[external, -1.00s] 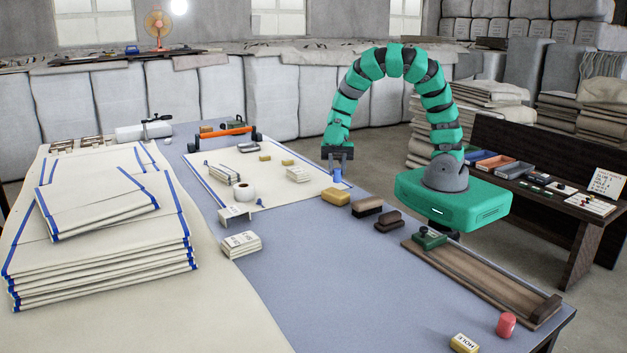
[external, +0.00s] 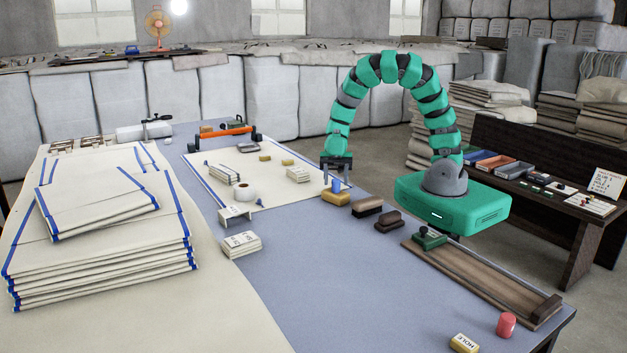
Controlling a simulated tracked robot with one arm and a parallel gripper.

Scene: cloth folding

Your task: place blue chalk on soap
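The blue chalk (external: 336,185) is a short upright cylinder. It appears to stand on the yellow-tan soap block (external: 335,199), close to the right edge of the pale cloth. My gripper (external: 337,180) points down just above the soap. Its two fingers are spread on either side of the chalk, with gaps visible between them and it. The exact contact between chalk and soap is too small to see clearly.
Brown brushes (external: 367,207) lie just right of the soap. A wooden board (external: 470,270) holds a green tool. The blue-grey tabletop (external: 330,270) is clear in front.

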